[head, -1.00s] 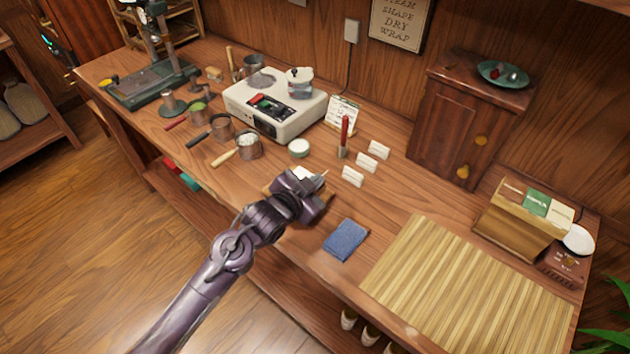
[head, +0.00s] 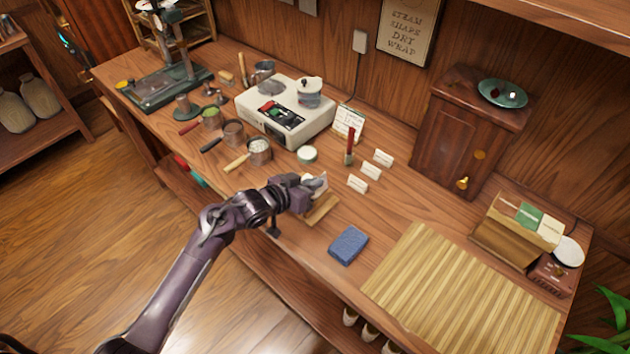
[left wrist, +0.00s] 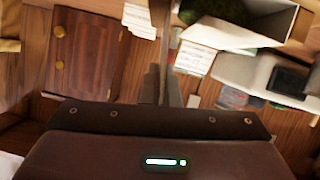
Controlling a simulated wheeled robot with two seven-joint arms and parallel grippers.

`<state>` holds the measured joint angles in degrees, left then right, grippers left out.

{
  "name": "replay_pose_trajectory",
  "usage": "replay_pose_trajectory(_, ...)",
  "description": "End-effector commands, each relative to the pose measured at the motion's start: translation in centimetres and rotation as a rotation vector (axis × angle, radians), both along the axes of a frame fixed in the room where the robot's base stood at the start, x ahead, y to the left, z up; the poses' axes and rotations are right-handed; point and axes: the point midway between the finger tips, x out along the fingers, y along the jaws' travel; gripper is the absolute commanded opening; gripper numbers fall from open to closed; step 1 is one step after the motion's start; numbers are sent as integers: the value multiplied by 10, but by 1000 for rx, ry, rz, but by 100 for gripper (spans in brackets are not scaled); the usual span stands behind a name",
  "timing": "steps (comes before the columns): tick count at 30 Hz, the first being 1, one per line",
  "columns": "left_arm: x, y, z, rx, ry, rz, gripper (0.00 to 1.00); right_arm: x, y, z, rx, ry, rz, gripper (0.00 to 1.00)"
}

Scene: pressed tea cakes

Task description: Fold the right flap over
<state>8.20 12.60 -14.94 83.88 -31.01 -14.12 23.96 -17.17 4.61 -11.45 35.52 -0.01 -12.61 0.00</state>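A small wooden board (head: 322,211) lies near the front edge of the bench, with a white sheet (head: 316,178) showing at its back. My left gripper (head: 318,186) is low over the board and hides much of the sheet. I cannot make out separate flaps, or whether the gripper touches the paper. In the left wrist view the fingers (left wrist: 167,70) stand close together, seen edge-on, and look shut with nothing clear between them. My right gripper is not in view.
A blue cloth (head: 348,245) and a slatted bamboo mat (head: 455,295) lie to the right. Small white cards (head: 371,171), a red-handled tool (head: 349,147) and a round tin (head: 307,154) stand behind. Metal cups (head: 259,150) and a cream appliance (head: 285,112) are further left.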

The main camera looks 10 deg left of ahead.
Motion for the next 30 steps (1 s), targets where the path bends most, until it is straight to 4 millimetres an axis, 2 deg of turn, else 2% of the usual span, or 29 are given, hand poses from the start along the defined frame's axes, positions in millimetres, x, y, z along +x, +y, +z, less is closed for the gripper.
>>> replay_pose_trajectory(18, 2, 2, -1, -42, 29, 1, 0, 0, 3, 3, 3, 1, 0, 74)
replay_pose_trajectory(24, 2, 2, -1, -41, 28, 0, 24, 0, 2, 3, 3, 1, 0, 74)
replay_pose_trajectory(30, 2, 2, -1, -41, 28, 0, 24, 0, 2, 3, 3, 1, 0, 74)
